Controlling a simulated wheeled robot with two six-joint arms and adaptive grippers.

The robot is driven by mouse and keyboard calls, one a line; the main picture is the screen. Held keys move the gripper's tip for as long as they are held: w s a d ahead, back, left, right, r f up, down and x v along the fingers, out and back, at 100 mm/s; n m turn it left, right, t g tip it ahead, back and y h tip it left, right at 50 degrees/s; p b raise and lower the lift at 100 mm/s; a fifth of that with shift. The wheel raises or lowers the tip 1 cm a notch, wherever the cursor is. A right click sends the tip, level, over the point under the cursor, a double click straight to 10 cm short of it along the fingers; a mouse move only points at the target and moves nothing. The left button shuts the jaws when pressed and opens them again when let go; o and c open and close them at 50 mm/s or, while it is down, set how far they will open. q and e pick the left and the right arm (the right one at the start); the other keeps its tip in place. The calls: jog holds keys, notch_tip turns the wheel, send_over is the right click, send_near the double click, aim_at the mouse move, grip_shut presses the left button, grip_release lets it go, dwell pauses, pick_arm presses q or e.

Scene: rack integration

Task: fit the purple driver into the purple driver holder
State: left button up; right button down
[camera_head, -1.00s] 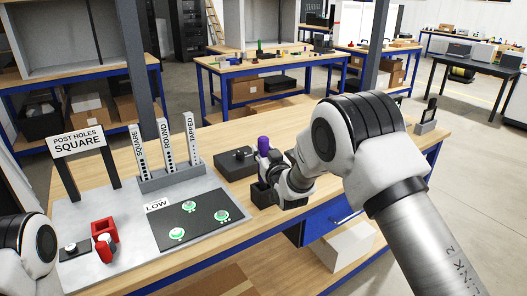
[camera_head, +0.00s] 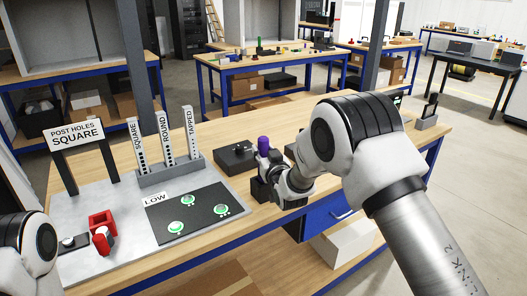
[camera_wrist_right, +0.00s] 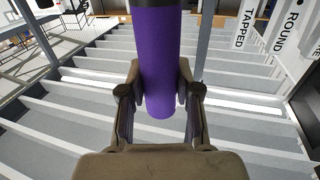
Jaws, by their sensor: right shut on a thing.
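The purple driver (camera_head: 263,144) stands about upright in my right gripper (camera_head: 268,170), over the bench near its front edge. In the right wrist view the driver's purple handle (camera_wrist_right: 161,62) runs down between the two fingers of my right gripper (camera_wrist_right: 160,95), which are shut on it. A dark block (camera_head: 260,190) shows just below the driver, partly hidden by my right wrist. I cannot tell whether it is the purple driver holder, nor whether the driver touches it. My left arm shows at the lower left edge, but its gripper is out of view.
A black box (camera_head: 235,158) with a knob stands just left of the driver. Further left are a black tray (camera_head: 160,228) with green-ringed round pieces, a rack (camera_head: 170,173) of labelled strips, a sign (camera_head: 77,133) and a red holder (camera_head: 102,222).

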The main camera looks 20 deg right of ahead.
jog(key=shift+f+b, duration=1.05)
jog(key=shift+f, duration=0.3)
jog(key=c, duration=0.7)
grip_release()
jog(key=shift+s, duration=0.15)
jog(key=s, duration=1.1)
jog(key=shift+s+d, duration=0.25)
jog(key=shift+s, duration=0.15)
